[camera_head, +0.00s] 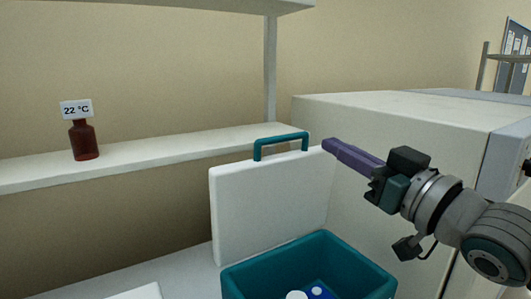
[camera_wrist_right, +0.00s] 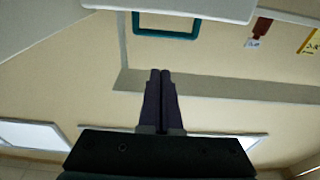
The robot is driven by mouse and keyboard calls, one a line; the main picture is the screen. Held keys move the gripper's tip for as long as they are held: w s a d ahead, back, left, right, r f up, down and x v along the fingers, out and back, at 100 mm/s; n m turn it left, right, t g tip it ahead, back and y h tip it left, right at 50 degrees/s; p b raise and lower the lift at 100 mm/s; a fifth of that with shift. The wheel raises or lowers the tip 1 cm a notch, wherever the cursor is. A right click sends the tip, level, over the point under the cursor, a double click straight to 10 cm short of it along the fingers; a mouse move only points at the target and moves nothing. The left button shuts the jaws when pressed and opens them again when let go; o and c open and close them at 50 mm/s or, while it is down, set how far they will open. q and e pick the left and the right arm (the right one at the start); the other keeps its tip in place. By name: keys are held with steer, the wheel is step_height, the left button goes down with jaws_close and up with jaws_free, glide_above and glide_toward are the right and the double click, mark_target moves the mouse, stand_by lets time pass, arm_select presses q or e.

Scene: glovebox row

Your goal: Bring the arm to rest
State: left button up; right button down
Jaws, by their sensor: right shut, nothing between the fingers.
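My right gripper (camera_head: 326,146) comes in from the right in the head view, its purple fingers pointing left. It is raised above the teal cooler box (camera_head: 262,281), close to the teal handle (camera_head: 281,143) of its upright white lid (camera_head: 262,207) in the picture. In the right wrist view the two fingers (camera_wrist_right: 160,76) lie together with nothing between them. The handle shows upside down there too (camera_wrist_right: 165,34). My left gripper is in neither view.
Inside the cooler are a white-capped item (camera_head: 296,295) and a blue item (camera_head: 319,292). A brown bottle (camera_head: 85,141) with a "22 °C" tag stands on the white shelf (camera_head: 170,149). A large white cabinet (camera_head: 400,125) stands behind my right arm.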

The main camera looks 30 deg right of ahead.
steer(key=s+a+f+g+h, duration=0.1)
steer(key=s+a+f+g, duration=0.6)
steer(key=s, duration=0.5)
steer(key=s+a+f+g+h, duration=0.1)
steer(key=s+a+f+g, duration=0.3)
steer(key=s+f+g, duration=0.7)
step_height(320, 180, up, 28)
steer(key=s+n+t+p, duration=0.1)
steer(key=s+p, duration=0.1)
steer(key=p, duration=2.4)
steer(key=shift+t, duration=0.4)
steer(key=shift+s+f, duration=0.1)
